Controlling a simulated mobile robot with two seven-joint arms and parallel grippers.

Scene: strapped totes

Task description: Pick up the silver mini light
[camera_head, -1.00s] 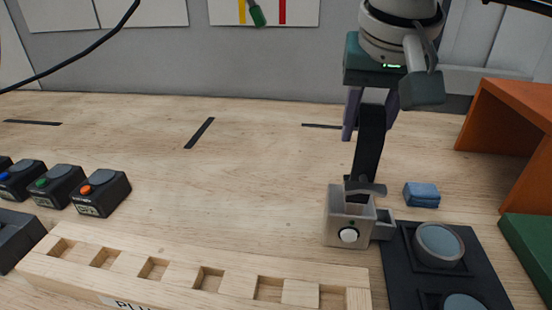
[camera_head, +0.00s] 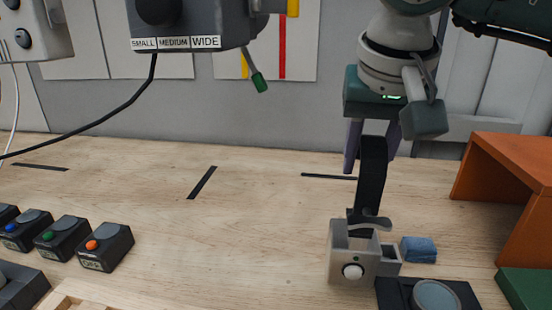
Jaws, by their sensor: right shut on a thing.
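A silver-grey box with a round white front (camera_head: 352,272), which looks like the silver mini light, is at the lower right. It has an open top, a small side cup and a wide black strap (camera_head: 371,185) rising from it. My right gripper (camera_head: 371,150) points down from the top right, with its fingers on either side of the strap. It is shut on the strap above the box. The box hangs upright, apparently just above the table. My left gripper is not in view.
A blue block (camera_head: 418,249) and a dark tray with a round grey disc (camera_head: 436,296) are close by the box. An orange shelf (camera_head: 505,165) stands at right. Button boxes (camera_head: 106,248) line the left. A labelled grey device (camera_head: 190,25) shows at top.

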